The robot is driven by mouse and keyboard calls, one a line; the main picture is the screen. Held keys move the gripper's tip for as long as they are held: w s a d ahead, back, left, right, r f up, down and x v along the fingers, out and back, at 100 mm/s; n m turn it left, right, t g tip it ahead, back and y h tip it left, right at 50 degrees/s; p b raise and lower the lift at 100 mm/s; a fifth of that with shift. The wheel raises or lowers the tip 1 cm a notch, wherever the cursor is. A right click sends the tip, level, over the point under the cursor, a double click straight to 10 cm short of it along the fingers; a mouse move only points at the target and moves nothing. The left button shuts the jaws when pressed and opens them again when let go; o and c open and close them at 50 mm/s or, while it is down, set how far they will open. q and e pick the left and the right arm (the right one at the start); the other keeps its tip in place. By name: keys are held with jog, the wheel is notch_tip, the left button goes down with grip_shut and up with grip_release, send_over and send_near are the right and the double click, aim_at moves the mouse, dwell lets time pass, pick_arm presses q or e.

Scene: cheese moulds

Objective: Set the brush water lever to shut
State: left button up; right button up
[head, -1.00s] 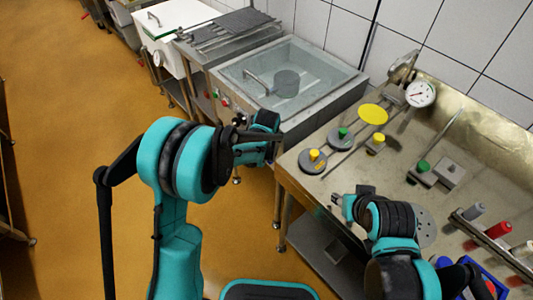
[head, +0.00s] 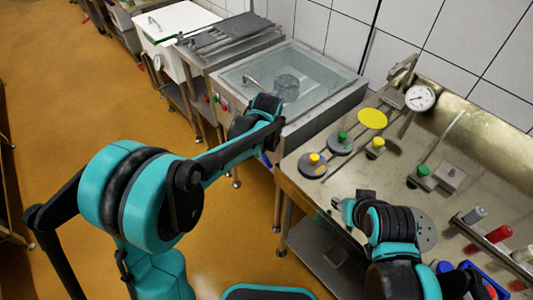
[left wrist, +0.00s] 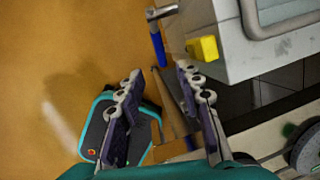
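A lever with a blue grip (left wrist: 158,48) shows in the left wrist view, joined to a metal fitting (left wrist: 161,12) beside the grey sink (left wrist: 275,50). A small blue patch (head: 266,160) below the sink's front corner in the head view looks like the same grip. A yellow block (left wrist: 202,48) sits on the sink's side, right of the lever. My left gripper (left wrist: 163,80) is open and empty, its fingertips just short of the lever and apart from it. In the head view its fingers are hidden by my arm. My right gripper (head: 340,203) is over the steel table; its fingers are unclear.
The steel table (head: 300,178) right of the sink (head: 325,60) holds a dial gauge (head: 420,97), a yellow disc (head: 372,118) and several knobbed weights. A white vat (head: 170,22) stands farther left. The orange floor (head: 60,110) is open at left.

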pick_arm(q)
jog(key=shift+v, duration=1.25)
jog(key=shift+c, duration=0.4)
